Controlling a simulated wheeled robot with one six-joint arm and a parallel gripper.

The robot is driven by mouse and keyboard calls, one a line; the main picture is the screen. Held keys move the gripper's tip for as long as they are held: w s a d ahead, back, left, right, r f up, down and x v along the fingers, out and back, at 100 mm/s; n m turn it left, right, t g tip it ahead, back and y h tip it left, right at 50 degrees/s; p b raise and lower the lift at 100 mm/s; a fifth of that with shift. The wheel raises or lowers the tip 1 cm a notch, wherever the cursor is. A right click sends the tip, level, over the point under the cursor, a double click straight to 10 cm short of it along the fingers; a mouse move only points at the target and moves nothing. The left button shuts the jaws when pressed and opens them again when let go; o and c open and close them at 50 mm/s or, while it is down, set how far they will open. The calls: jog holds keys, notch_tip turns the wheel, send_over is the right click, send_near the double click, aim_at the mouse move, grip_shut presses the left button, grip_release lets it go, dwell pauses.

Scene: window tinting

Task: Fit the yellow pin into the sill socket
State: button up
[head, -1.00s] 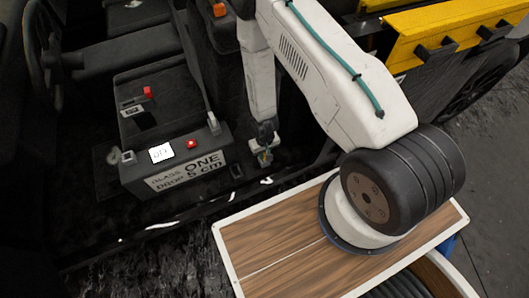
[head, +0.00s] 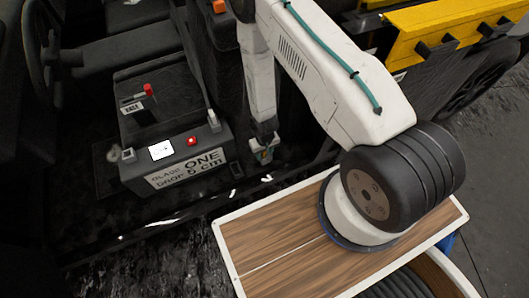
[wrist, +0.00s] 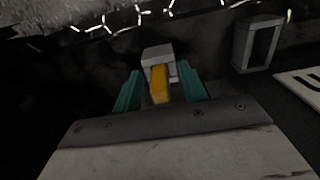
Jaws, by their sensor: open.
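The yellow pin (wrist: 160,84) shows in the wrist view between the two teal fingers of my gripper (wrist: 160,92). The fingers are apart, with dark gaps visible beside the pin. The pin's far end meets a small grey block (wrist: 157,53), which looks like the sill socket. I cannot tell how deep the pin sits in it. In the head view my gripper (head: 263,152) is low, right of the labelled box. The pin is too small to make out clearly there.
A dark box (head: 170,165) with a white label, a red button (head: 191,141) and a red-tipped lever (head: 148,89) stands left of my gripper. A grey bracket (wrist: 257,42) stands right of the block. A wood-topped surface (head: 280,240) lies in front.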

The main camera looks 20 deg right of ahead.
notch_tip(320, 180, up, 8)
jog(key=shift+f, duration=0.1)
dwell(0.4)
dwell(0.4)
jog(key=s+r+g, duration=0.1)
jog(key=s+g, duration=0.2)
jog(key=s, duration=0.2)
jog(key=s+d+r+g, duration=0.1)
jog(key=s+r, duration=0.1)
jog(key=r, duration=1.5)
jog(key=s+d+r, duration=0.1)
jog(key=s+r, duration=0.1)
jog(key=r, duration=1.5)
jog(key=s+r+t, duration=0.1)
jog(key=s+r, duration=0.3)
jog(key=r, duration=0.3)
jog(key=s+r+t, duration=0.2)
jog(key=s+r, duration=0.2)
jog(key=r, duration=0.3)
jog(key=s+d+r+t, duration=0.1)
jog(key=s+r+t, duration=0.1)
jog(key=s+r, duration=0.2)
notch_tip(320, 180, up, 4)
jog(key=shift+s+f, duration=0.1)
jog(key=shift+s, duration=0.25)
